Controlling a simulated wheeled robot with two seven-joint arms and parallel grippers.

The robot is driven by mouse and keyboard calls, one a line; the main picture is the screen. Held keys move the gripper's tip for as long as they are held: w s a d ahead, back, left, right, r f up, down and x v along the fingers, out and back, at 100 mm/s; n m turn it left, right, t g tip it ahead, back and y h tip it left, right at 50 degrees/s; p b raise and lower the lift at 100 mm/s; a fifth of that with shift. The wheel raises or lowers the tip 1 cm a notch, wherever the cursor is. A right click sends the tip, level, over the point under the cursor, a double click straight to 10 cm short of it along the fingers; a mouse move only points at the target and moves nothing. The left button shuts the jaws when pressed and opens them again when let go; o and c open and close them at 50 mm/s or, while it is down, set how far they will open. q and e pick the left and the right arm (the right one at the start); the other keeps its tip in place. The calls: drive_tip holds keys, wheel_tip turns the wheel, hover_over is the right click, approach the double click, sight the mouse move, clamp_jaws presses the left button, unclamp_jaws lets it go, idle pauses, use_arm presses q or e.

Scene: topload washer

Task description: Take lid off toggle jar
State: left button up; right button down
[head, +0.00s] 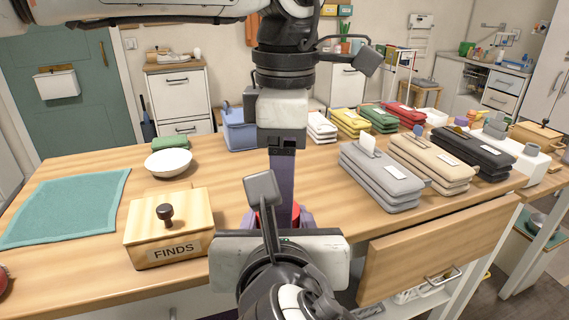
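My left gripper (281,190) points straight down over the middle of the table. A dark purple-grey upright strip shows below its body, seen edge-on, so its opening is not clear. Behind its lower end a red and lavender item (305,217) shows in small parts, probably the toggle jar. Its lid and most of its body are hidden by my arms. My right gripper's white body (325,252) is just in front of it at the table's front edge. Its fingers are hidden. I cannot tell whether either gripper touches the item.
A wooden FINDS box (180,222) with a dark knob stands left, near a white bowl (168,162) and teal cloth (70,207). Several folded stacks, including a grey one (382,178), lie right.

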use_arm(q)
drive_tip(key=shift+f, duration=0.7)
drive_tip(key=c, duration=1.1)
drive_tip(key=shift+w+r+n, duration=0.1)
drive_tip(key=shift+w+n, duration=0.05)
drive_tip(key=shift+n, duration=0.7)
drive_tip(key=shift+w+n, duration=0.15)
drive_tip(key=shift+n, duration=0.7)
drive_tip(key=o, duration=1.1)
drive_tip(key=shift+o, duration=0.3)
drive_tip(key=shift+s, duration=0.1)
